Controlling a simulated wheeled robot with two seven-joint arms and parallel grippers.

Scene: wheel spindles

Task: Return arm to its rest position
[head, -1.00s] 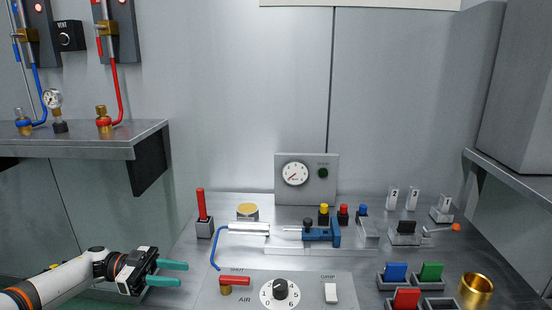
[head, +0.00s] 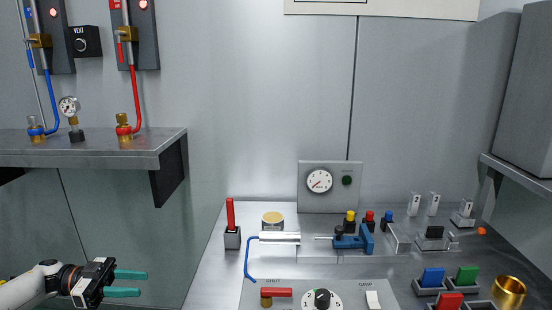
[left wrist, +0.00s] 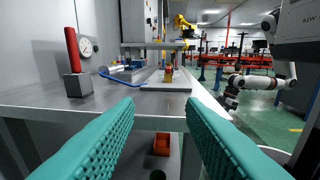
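My left gripper (head: 132,283) is at the lower left of the head view, off the left edge of the steel bench (head: 212,270). Its two teal fingers are apart with nothing between them. In the left wrist view the fingers (left wrist: 160,135) are also spread and empty, facing the front edge of the bench (left wrist: 60,98). My right gripper does not show in the head view. A white arm with a dark gripper stands at the right of the left wrist view; it looks like my right arm, but its finger state is too small to tell.
A red-handled lever (head: 231,225) stands near the bench's left edge. A blue clamp (head: 352,240), a gauge box (head: 330,187) and a control panel (head: 345,294) are on the bench. A wall shelf (head: 95,147) with fittings is above the gripper. Space around the gripper is free.

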